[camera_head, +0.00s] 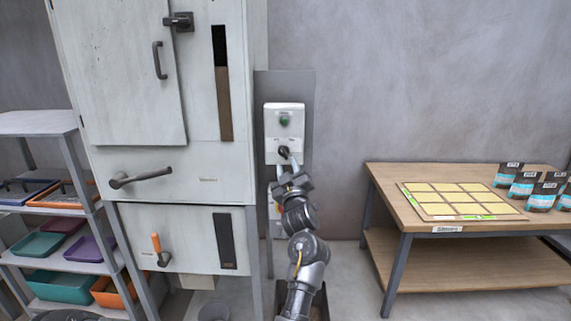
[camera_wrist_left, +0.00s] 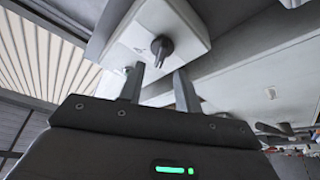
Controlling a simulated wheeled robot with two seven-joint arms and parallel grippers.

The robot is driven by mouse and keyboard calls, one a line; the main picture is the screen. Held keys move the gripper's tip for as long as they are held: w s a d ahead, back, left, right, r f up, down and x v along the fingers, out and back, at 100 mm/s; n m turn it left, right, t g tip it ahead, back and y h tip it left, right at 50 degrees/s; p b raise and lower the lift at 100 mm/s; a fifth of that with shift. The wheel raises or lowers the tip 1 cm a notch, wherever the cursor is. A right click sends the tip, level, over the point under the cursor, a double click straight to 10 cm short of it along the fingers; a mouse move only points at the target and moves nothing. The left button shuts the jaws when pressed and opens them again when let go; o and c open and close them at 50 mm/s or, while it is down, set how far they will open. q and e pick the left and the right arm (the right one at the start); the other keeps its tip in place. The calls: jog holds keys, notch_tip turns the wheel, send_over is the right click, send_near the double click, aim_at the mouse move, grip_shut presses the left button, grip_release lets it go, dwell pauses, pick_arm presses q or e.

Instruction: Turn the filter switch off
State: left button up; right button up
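The knob also shows in the left wrist view (camera_wrist_left: 162,46), on the pale box face (camera_wrist_left: 187,30). My left gripper (camera_head: 286,164) is just below and in front of the knob. In the left wrist view, the two fingers of the left gripper (camera_wrist_left: 160,70) stand apart with nothing between them, the knob just beyond their tips. The labels around the knob are too small to read. My right gripper is not in view.
A tall white bagger cabinet (camera_head: 120,90) with handles stands left of the box. A shelf rack (camera_head: 40,122) with coloured trays is at far left. At right, a wooden table (camera_head: 390,187) holds a yellow-squared board (camera_head: 430,207) and several dark pouches (camera_head: 525,183).

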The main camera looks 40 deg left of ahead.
pick_arm(q)
jog(key=b+v, duration=0.1)
jog(key=v, duration=0.5)
dwell(0.4)
